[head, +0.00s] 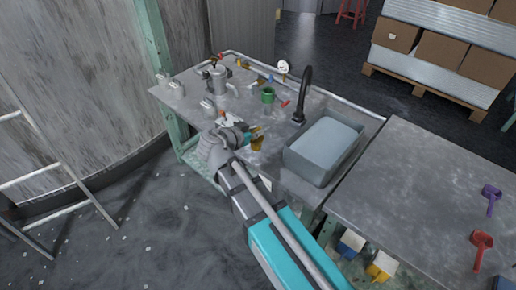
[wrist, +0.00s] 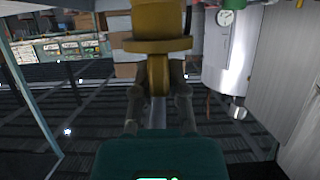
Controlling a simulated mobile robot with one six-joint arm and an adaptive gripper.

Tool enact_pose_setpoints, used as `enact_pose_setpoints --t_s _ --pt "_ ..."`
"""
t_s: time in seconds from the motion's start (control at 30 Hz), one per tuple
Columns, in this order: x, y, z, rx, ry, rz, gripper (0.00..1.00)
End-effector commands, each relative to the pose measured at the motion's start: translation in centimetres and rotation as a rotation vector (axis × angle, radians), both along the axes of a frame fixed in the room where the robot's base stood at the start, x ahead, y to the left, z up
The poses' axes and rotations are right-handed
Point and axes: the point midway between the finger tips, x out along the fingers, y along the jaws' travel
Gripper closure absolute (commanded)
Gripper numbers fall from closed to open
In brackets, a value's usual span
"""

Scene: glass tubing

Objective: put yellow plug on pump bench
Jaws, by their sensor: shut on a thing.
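The yellow plug (wrist: 158,46) is between the two fingers of my gripper (wrist: 159,92) in the wrist view, and the gripper is shut on it. In the head view the yellow plug (head: 257,144) shows at the end of my gripper (head: 254,135), partly hidden by it. The grey metal pump bench (head: 185,104) lies beneath and behind the gripper. The plug appears over the bench's near part; I cannot tell how high above the top it is.
A grey basin (head: 318,155) and a black tap (head: 303,95) stand right of the gripper. A metal pump (head: 218,80), a green cup-like part (head: 268,95) and a gauge (head: 284,67) stand farther back. Another table (head: 430,200) at right holds a purple (head: 491,194) and a red piece (head: 481,241).

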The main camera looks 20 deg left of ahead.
Motion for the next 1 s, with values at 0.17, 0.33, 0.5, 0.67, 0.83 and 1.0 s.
enact_pose_setpoints --t_s 0.17,0.33,0.5,0.67,0.83,1.0 --pt "0.0 0.0 0.1 0.000 0.000 -0.002 1.00" --pt "0.1 0.0 0.0 0.000 0.000 -0.002 1.00" --pt "1.1 0.3 -0.6 0.000 0.000 -0.003 1.00" --pt "3.3 1.0 -1.7 0.000 0.000 -0.004 1.00" --pt "6.2 1.9 -3.1 -0.001 0.000 -0.005 1.00" --pt "9.0 2.7 -4.4 0.001 0.001 -0.004 1.00"
